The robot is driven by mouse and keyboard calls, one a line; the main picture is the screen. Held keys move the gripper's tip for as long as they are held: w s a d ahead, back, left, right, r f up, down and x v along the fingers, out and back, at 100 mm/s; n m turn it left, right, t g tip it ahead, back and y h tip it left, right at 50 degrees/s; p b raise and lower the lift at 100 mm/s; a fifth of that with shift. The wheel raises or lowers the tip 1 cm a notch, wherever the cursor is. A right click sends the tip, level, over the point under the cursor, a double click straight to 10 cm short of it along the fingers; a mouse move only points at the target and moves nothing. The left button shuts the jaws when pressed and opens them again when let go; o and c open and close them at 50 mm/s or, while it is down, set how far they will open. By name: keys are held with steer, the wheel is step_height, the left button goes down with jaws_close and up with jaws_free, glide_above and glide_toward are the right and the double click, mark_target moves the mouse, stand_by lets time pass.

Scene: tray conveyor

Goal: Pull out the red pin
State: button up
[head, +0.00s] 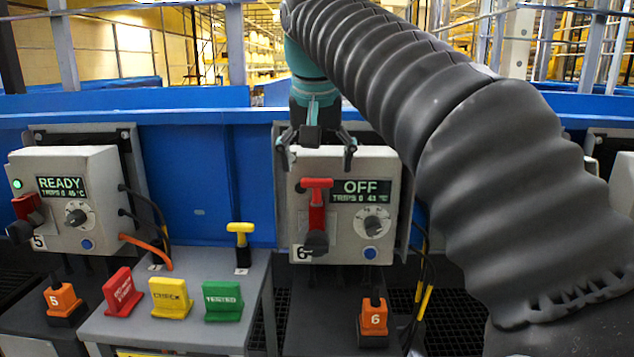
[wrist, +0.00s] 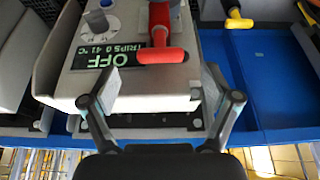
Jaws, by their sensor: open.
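The red pin (head: 316,184) has a T-shaped handle and sits upright on the front of control box 6 (head: 384,160), whose display reads OFF. Below it is a red lever with a black knob (head: 316,242), pointing down. In the wrist view the red pin (wrist: 162,55) lies ahead of the fingers, beside the OFF display. My gripper (head: 316,152) is open and empty at the top edge of box 6, above the pin and apart from it. In the wrist view my gripper (wrist: 165,103) has its fingers spread wide. How deep the pin sits is hidden.
Control box 5 (head: 104,165) at left reads READY. A side table (head: 180,330) holds a yellow T-handled pin (head: 240,240) and red (head: 121,292), yellow (head: 170,297) and green (head: 223,300) tags. Orange plugs 5 (head: 63,299) and 6 (head: 374,316) stand below. Cables hang beside the boxes.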

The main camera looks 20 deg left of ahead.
mark_target(317, 178)
steer(key=shift+b+x, duration=0.4)
steer(key=shift+x, duration=1.75)
steer(key=c, duration=1.3)
steer(key=shift+o, duration=0.2)
steer(key=shift+r+p, duration=0.3)
steer(key=shift+r, duration=0.15)
steer(key=shift+r+p, duration=0.6)
steer(key=shift+r, duration=0.45)
steer(key=shift+w+r, duration=0.1)
steer(key=shift+r, duration=0.05)
steer(key=shift+r, duration=0.35)
steer(key=shift+r, duration=0.9)
